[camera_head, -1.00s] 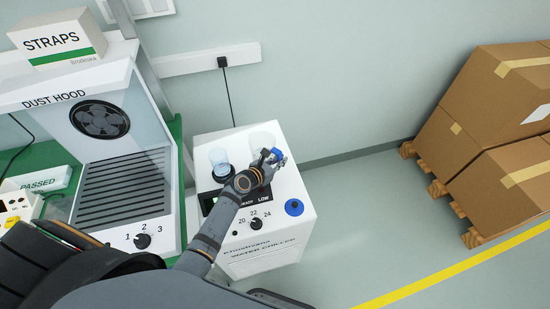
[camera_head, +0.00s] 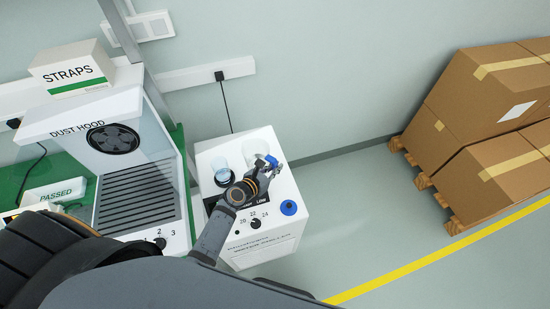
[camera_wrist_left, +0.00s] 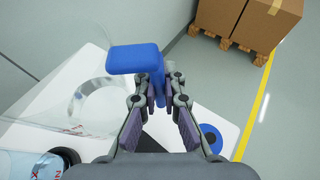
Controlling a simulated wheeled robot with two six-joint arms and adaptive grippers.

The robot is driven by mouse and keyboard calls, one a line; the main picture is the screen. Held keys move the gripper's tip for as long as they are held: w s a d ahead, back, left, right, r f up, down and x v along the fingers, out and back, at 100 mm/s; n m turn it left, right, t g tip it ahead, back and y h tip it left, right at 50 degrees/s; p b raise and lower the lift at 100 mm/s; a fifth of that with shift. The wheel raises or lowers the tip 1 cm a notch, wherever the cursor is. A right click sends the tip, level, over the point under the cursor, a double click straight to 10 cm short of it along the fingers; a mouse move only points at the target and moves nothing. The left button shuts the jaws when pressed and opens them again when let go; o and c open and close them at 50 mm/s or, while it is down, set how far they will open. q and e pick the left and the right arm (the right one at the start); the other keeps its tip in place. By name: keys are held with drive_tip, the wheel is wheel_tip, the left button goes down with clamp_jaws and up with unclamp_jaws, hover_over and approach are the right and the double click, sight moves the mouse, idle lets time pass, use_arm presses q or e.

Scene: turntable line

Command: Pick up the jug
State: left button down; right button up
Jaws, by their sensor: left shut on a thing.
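The jug (camera_head: 254,149) is a clear vessel with a blue handle, at the back right of the white water chiller's top. In the left wrist view its see-through body (camera_wrist_left: 45,92) is left of the fingers, and its blue handle (camera_wrist_left: 132,60) stands out between them. My left gripper (camera_head: 271,168) is shut on the blue handle; its fingers also show in the left wrist view (camera_wrist_left: 160,98). I cannot tell whether the jug's base touches the chiller top. My right gripper is not in view.
The water chiller (camera_head: 268,232) also bears a clear bluish vessel (camera_head: 222,171) left of the jug and a blue round button (camera_head: 288,207) at its front right. The dust hood (camera_head: 130,200) stands to the left. Cartons (camera_head: 480,110) on pallets stand right, with clear floor between.

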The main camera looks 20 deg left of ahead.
use_arm(q)
drive_tip(key=s+d+r+p, duration=0.2)
drive_tip(key=s+r, duration=0.1)
drive_tip(key=s, duration=0.4)
drive_tip(key=shift+r+p, duration=0.2)
drive_tip(key=shift+p, duration=0.2)
drive_tip(key=shift+s+d, duration=0.1)
